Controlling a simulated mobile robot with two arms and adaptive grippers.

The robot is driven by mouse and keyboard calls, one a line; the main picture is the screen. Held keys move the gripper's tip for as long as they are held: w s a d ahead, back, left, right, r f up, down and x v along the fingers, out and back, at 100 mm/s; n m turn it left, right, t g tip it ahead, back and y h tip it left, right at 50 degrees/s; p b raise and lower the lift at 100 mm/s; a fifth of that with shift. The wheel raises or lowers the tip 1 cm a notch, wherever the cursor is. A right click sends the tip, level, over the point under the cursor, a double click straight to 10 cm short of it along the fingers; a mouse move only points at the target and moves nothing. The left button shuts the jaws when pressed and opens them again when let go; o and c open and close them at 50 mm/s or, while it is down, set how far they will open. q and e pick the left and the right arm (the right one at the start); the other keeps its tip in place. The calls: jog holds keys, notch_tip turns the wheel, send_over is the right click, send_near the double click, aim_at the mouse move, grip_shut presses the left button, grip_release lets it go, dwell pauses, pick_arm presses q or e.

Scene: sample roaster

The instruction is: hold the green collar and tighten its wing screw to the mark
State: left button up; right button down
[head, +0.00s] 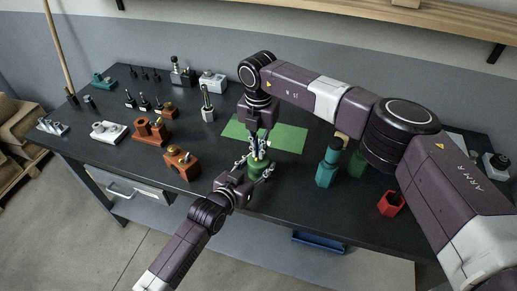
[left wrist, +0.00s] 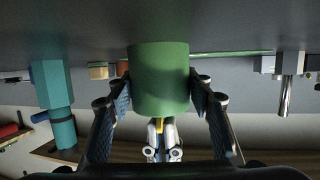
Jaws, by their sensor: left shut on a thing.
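The green collar (left wrist: 159,78) stands between the two fingers of my left gripper (left wrist: 160,97), which is shut on it. In the head view the green collar (head: 260,170) is partly covered by both grippers. My left gripper (head: 252,170) reaches it from the front left. My right gripper (head: 259,147) points down just above the collar, its fingertips close together. In the left wrist view the right gripper's tips (left wrist: 160,138) show beside the collar's end with a bit of yellow. The wing screw and the mark cannot be made out.
A green mat (head: 288,138) lies behind the collar on the dark table. A teal bottle-like object (head: 328,166) and a red cup (head: 391,203) stand to the right. Orange-brown blocks (head: 181,162) and small tools stand to the left. The table's front edge is close.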

jog(key=c, duration=2.2)
grip_release()
jog(key=shift+o, duration=0.2)
jog(key=shift+r, duration=0.1)
notch_tip(320, 180, up, 12)
